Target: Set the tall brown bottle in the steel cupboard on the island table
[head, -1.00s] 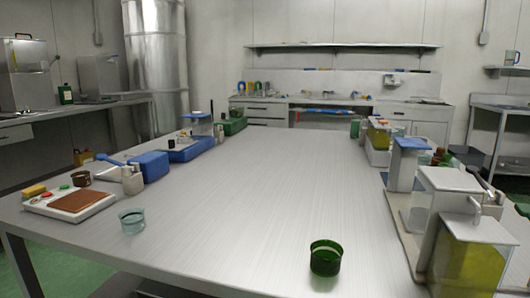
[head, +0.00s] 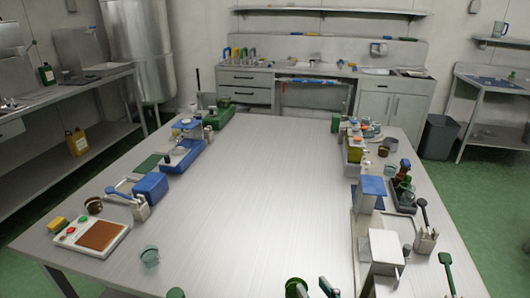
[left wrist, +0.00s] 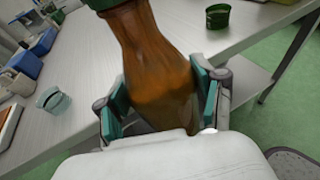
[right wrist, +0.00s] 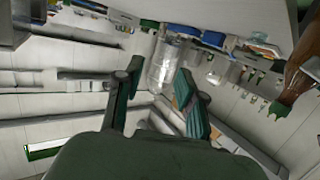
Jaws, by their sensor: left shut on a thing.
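The tall brown bottle (left wrist: 150,60) is in my left gripper (left wrist: 160,92), which is shut around its amber body. In the left wrist view it is tilted, with its dark green top cut off by the upper edge. The island table (head: 250,200) fills the middle of the head view, and its edge shows behind the bottle in the left wrist view. My right gripper (right wrist: 158,70) is open with nothing between its fingers. The bottle also shows at the right edge of the right wrist view (right wrist: 300,70). I cannot clearly identify the steel cupboard.
A clear cup (head: 149,257) stands near the table's front left. A dark green cup (left wrist: 217,16) stands near its edge. A scale with a brown pad (head: 98,236) and blue devices line the left side. Jars and dispensers (head: 384,246) line the right. The table's middle is clear.

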